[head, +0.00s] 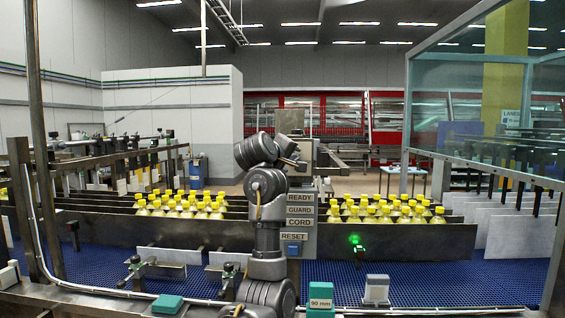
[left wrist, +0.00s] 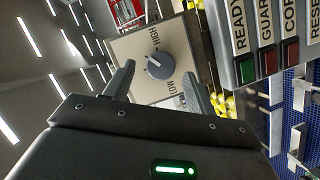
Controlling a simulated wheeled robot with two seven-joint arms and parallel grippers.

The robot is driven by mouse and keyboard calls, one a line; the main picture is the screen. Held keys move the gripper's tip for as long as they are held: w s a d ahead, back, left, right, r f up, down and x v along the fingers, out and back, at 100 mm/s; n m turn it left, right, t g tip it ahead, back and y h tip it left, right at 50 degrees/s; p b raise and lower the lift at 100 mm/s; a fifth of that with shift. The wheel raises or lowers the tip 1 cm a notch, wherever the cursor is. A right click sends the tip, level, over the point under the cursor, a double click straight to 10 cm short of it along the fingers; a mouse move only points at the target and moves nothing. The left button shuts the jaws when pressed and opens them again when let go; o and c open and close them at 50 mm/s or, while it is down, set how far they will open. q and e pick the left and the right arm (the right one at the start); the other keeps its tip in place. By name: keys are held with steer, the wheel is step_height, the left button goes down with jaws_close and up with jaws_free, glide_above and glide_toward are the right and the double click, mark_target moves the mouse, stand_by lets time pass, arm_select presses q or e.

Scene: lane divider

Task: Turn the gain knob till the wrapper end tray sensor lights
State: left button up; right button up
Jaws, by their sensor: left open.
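The gain knob (left wrist: 160,66) is a round dark grey knob with a white pointer mark, on a beige plate lettered HIGH and LOW, in the left wrist view. My left gripper (left wrist: 158,78) is open, with one finger on each side of the knob in the picture; I cannot tell whether they touch it. In the head view my left gripper (head: 294,151) is at the upper part of the grey post, and the knob is hidden there. A small sensor (head: 360,252) by the blue belt shows a green glow; I cannot tell if it is the wrapper end tray sensor.
A sign stack reading READY, GUARD, CORD, RESET (head: 300,216) stands beside my arm; lamps (left wrist: 268,62) sit below the labels. Yellow-capped bottles (head: 385,210) fill lanes behind metal rails. A glass guard (head: 480,105) stands at right. The blue belt (head: 440,275) has free room.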

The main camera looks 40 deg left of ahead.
arm_select(q)
steer(key=b+v, duration=0.3)
steer(key=v, duration=0.5)
steer(key=shift+s, duration=0.35)
